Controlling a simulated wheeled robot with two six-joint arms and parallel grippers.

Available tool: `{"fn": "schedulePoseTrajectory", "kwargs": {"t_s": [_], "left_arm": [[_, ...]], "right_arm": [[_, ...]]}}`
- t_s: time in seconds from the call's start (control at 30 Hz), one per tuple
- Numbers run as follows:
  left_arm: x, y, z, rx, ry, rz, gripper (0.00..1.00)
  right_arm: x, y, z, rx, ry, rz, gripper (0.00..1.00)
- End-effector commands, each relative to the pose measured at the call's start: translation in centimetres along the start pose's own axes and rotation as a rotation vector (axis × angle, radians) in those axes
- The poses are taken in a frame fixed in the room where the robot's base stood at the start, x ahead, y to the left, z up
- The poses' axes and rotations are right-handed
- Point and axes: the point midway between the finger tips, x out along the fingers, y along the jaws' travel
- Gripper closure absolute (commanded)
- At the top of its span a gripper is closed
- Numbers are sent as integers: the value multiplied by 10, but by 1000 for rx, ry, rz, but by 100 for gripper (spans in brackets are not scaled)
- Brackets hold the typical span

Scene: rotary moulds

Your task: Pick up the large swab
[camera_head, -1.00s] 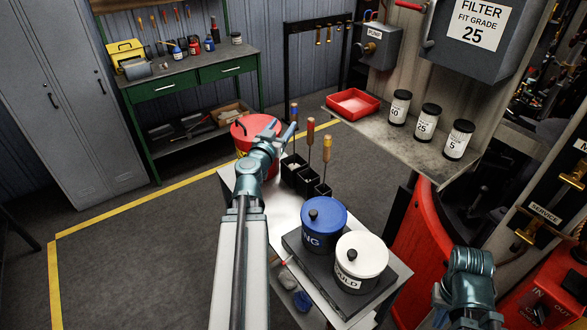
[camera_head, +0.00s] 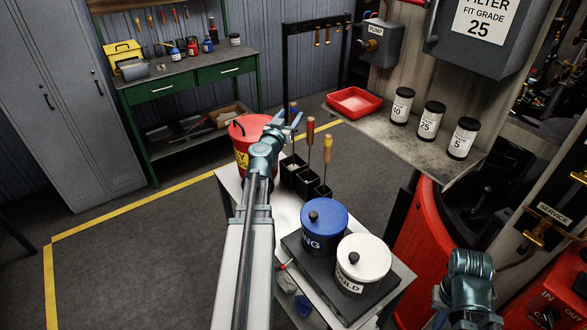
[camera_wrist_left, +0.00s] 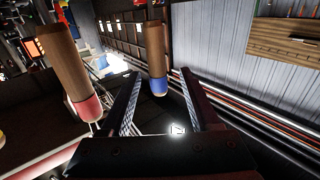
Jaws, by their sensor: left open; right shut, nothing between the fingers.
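Several swabs with wooden handles stand in black holders (camera_head: 300,178) on the white cart. The red-banded swab (camera_head: 310,130) and the yellow-topped swab (camera_head: 328,147) show clearly in the head view. The blue-banded swab (camera_wrist_left: 155,50) shows in the left wrist view, with its handle between and beyond the finger ends; the red-banded handle (camera_wrist_left: 65,65) is left of the fingers. My left gripper (camera_head: 290,118) is open beside the blue-banded swab, which it partly hides in the head view. Whether it touches is unclear. My right gripper (camera_head: 438,318) is shut and empty at bottom right.
A red bin (camera_head: 241,148) stands just left of my left gripper. A blue-lidded pot (camera_head: 324,222) and a white-lidded pot (camera_head: 363,260) sit on the cart's near part. A shelf with a red tray (camera_head: 354,102) and labelled jars (camera_head: 430,122) is to the right.

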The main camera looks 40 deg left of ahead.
Motion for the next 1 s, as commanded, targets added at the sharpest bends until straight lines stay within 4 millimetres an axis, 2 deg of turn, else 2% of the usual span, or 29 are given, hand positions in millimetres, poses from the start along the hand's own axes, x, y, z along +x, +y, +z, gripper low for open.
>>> {"fn": "schedulePoseTrajectory", "kwargs": {"t_s": [0.03, 0.33, 0.67, 0.9, 1.0], "left_arm": [[8, 0, 0, 0, 0, 1, 38], [17, 1, 0, 0, 0, 0, 38], [61, 3, 1, 0, 0, 1, 38], [62, 3, 1, 0, 0, 0, 38], [62, 3, 1, 0, 0, 0, 54]], "right_arm": [[0, 0, 0, 0, 0, 0, 100], [0, 0, 0, 0, 0, 0, 100], [1, 0, 0, 0, 0, 0, 100], [1, 0, 0, 0, 0, 0, 100], [1, 0, 0, 0, 0, 0, 100]]}}
